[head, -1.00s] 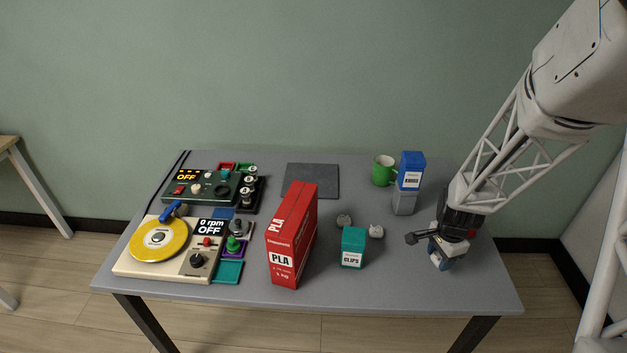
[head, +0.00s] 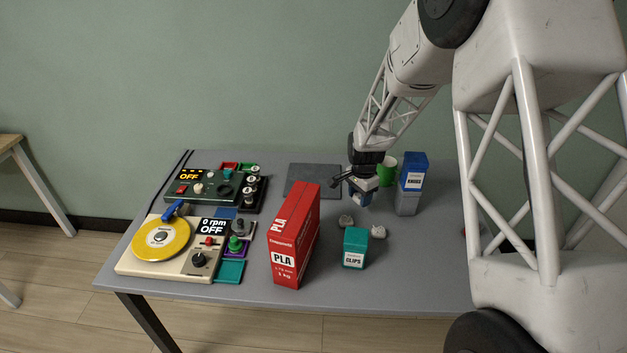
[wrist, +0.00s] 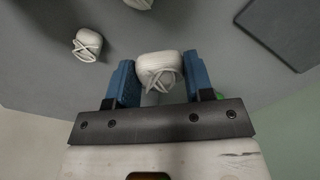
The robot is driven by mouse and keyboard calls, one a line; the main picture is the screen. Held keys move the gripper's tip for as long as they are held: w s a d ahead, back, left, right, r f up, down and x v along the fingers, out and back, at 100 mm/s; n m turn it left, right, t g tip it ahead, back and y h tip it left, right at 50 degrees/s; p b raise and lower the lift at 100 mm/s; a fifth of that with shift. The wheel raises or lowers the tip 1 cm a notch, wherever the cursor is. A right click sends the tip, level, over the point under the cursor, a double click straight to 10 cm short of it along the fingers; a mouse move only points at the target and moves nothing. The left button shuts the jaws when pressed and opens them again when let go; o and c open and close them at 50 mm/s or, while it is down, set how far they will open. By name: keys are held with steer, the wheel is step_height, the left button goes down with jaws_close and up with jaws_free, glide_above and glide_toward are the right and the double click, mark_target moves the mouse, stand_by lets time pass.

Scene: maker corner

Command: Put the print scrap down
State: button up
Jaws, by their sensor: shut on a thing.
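My gripper (head: 362,198) is above the table, in front of the green mug. In the wrist view its two blue fingers (wrist: 160,82) are shut on a whitish print scrap (wrist: 158,68), a rounded lump with loose strands. The held scrap is hidden in the head view. Two similar scraps lie on the table, one on the left (head: 346,220) and one on the right (head: 378,231), behind the teal clips box. The wrist view also shows one loose scrap (wrist: 87,45) and part of another at the top edge (wrist: 139,4).
A dark mat (head: 312,178) lies at the back, left of my gripper. The green mug (head: 387,170) and a blue-topped box (head: 413,172) stand close on the right. A tall red PLA box (head: 293,238) and the teal clips box (head: 355,246) stand in front. Control panels (head: 170,246) fill the left.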

steer(key=shift+n, duration=0.7)
steer(key=w+a, duration=0.1)
steer(key=a, duration=0.3)
steer(key=w+a, duration=0.2)
steer(key=a, duration=0.1)
steer(key=w+a, duration=0.2)
steer(key=a, duration=0.2)
steer(key=shift+w+a+f, duration=0.2)
steer(key=shift+w+a, duration=0.05)
steer(key=shift+a, duration=0.05)
steer(key=shift+w, duration=0.15)
glide_above(315, 174)
steer(key=shift+w+f, duration=0.1)
steer(key=shift+f, duration=0.65)
steer(key=shift+f, duration=0.1)
steer(key=shift+f, duration=1.65)
steer(key=shift+f, duration=0.15)
steer(key=o, duration=0.9)
